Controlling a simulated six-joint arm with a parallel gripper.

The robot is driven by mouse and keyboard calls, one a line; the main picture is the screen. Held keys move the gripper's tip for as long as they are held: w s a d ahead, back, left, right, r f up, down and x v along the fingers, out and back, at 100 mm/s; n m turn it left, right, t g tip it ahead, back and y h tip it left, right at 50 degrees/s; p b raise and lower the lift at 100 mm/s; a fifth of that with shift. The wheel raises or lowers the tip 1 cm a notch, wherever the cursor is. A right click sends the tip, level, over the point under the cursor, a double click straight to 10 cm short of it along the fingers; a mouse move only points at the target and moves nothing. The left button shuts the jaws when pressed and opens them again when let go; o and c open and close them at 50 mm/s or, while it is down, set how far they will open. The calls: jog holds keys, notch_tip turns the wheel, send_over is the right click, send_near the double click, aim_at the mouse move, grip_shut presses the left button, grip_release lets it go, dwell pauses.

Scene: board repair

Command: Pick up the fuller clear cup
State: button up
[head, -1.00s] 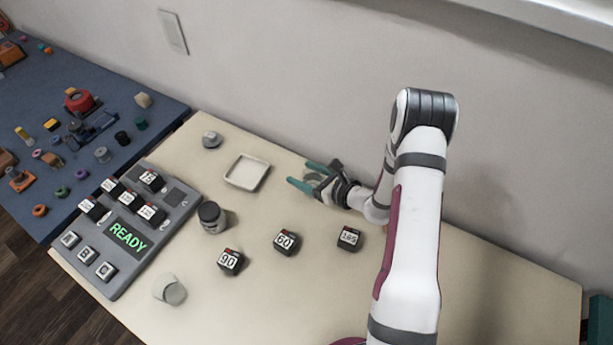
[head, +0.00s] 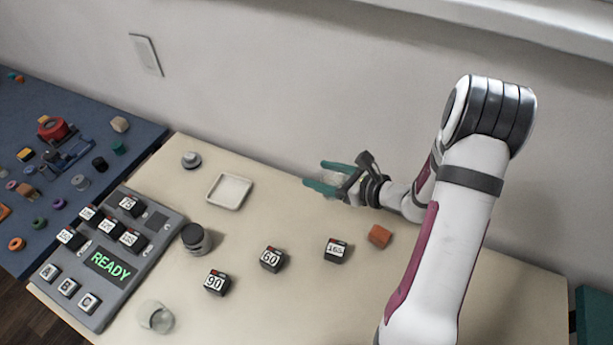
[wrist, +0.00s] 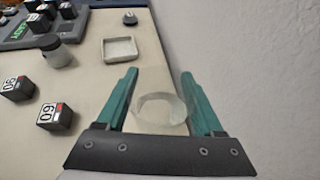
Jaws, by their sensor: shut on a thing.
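A clear, see-through cup (wrist: 160,108) is between the green fingers of my gripper (wrist: 160,77) in the wrist view. The gripper is shut on it. In the head view my gripper (head: 313,173) is at the back of the table near the wall, right of the white tray. The held cup is hard to make out there, and its fill level cannot be told. Another clear cup (head: 157,317) stands near the front left edge of the table, apart from the gripper.
The white tray (head: 213,205), grey-lidded jar (head: 196,239), small grey round part (head: 191,160), several numbered black blocks (head: 272,259) and an orange block (head: 380,236) are on the table. A READY panel (head: 107,262) is at left. The wall is close behind the gripper.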

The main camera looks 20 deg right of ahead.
aim_at(336, 172)
jog(key=shift+s+d+r, duration=0.4)
jog(key=shift+d+r, duration=0.05)
jog(key=shift+d, duration=0.2)
jog(key=shift+s+d+r, duration=0.4)
jog(key=shift+d+r, duration=0.05)
jog(key=shift+d, duration=0.15)
dwell(0.8)
